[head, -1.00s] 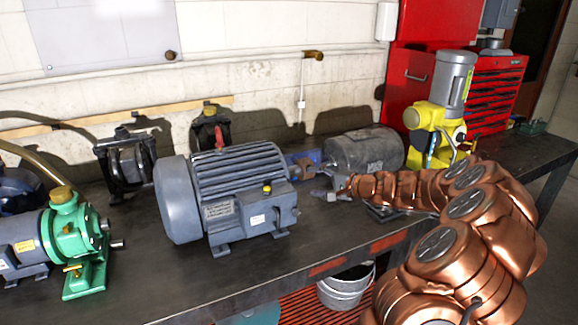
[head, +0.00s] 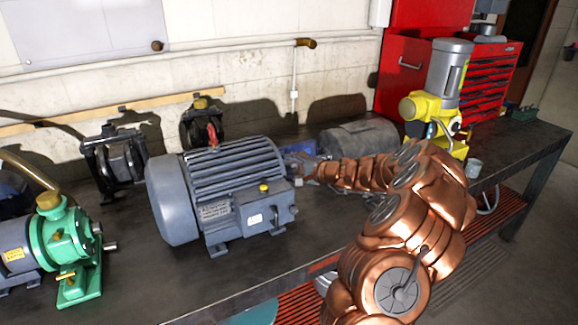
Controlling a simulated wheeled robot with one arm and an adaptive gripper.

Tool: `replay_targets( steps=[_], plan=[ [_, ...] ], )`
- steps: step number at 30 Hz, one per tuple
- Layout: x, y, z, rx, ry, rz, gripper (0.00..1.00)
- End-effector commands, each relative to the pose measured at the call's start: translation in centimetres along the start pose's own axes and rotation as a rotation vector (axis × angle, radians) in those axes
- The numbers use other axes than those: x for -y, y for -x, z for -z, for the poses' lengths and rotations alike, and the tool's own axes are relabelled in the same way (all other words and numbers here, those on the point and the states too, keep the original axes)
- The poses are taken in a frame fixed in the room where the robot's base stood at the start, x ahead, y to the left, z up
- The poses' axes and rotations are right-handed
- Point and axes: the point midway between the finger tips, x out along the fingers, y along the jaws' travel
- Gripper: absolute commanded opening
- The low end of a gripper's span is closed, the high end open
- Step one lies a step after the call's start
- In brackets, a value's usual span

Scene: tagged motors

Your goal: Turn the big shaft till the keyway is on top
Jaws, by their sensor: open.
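The large blue-grey motor (head: 222,185) with cooling fins stands on the bench at the centre. Its fan cover faces left, and its shaft end faces away to the right. I cannot make out its shaft or the keyway. My gripper (head: 301,170) is at the motor's right end, level with the upper part of its body. The jaws are open and look small, partly merged with the blue thing behind them. I cannot tell whether they touch or surround the shaft.
A grey motor (head: 358,138) stands behind my copper arm. A yellow machine (head: 436,112) stands to its right. A green pump (head: 72,245) is at the left front, and dark frames (head: 115,155) stand behind.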

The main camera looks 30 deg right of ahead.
Motion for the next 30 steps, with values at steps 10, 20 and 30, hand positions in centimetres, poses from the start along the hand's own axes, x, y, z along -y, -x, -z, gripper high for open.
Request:
replay_targets(
  steps=[10, 20, 30],
  plan=[
    [0.02, -0.51, -0.13, 0.002, 0.001, 0.000, 0.64],
    [0.03, -0.51, -0.16, 0.002, 0.001, 0.000, 0.32],
    [0.03, -0.51, -0.16, 0.003, 0.001, -0.001, 0.04]
  ],
)
